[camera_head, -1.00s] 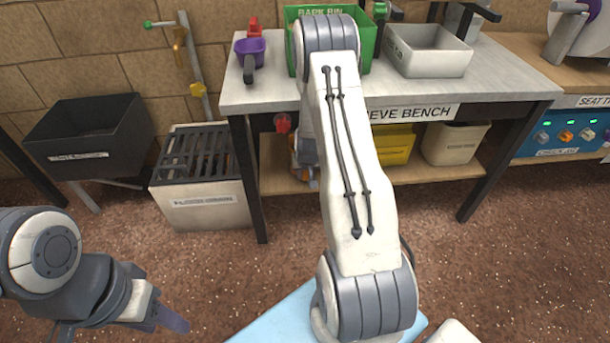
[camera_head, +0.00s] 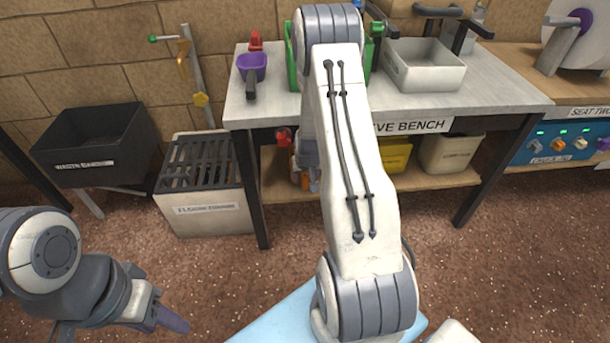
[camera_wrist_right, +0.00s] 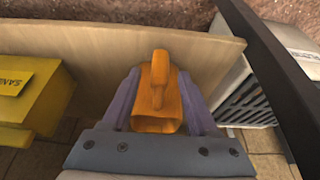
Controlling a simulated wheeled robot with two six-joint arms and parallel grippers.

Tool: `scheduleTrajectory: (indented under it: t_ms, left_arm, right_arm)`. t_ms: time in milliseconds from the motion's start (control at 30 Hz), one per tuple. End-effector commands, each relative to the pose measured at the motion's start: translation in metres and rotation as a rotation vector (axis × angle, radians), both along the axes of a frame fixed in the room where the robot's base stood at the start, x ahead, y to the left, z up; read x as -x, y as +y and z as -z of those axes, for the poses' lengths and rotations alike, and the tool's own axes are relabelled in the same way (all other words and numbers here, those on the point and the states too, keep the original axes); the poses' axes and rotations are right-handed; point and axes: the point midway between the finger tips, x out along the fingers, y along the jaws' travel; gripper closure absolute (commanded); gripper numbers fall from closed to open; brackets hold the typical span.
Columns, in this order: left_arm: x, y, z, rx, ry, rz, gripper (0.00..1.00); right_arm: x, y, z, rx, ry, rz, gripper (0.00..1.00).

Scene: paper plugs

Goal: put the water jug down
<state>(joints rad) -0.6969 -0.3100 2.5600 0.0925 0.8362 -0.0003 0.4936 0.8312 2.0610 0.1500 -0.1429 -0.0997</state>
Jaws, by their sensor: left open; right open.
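An orange jug (camera_wrist_right: 158,92) with an upright handle is on the wooden lower shelf (camera_wrist_right: 205,48) in the right wrist view. My right gripper (camera_wrist_right: 160,98) has its purple fingers apart, one on each side of the jug; I cannot tell whether they touch it. In the head view, a bit of orange (camera_head: 293,166) shows under the bench beside my right arm, which hides most of that spot. My left gripper (camera_head: 172,316) is open and empty over the floor at the lower left.
The sieve bench (camera_head: 490,95) stands above the shelf, with a green bin, purple scoop and grey tray on top. A yellow box (camera_wrist_right: 45,100) sits left of the jug in the wrist view. A dark bench leg (camera_wrist_right: 275,75) and slatted white box (camera_head: 205,210) are close by.

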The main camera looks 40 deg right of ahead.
Motion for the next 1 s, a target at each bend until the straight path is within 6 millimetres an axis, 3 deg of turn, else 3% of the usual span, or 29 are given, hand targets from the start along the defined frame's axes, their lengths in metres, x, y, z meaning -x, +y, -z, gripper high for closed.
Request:
scheduleTrajectory:
  t_ms: [33, 300, 1000]
  left_arm:
    - [0.0, 0.0, -0.017, 0.0, 0.0, 0.0, 0.5]
    - [0.0, 0.0, -0.043, 0.0, 0.0, 0.0, 0.5]
    - [0.0, 0.0, -0.047, 0.0, 0.0, 0.0, 0.5]
  right_arm:
    - [0.004, 0.002, -0.019, 0.0, 0.0, 0.0, 0.4]
    - [0.017, 0.011, -0.052, 0.0, 0.001, -0.001, 0.4]
    - [0.02, 0.012, -0.056, 0.0, 0.0, 0.0, 0.4]
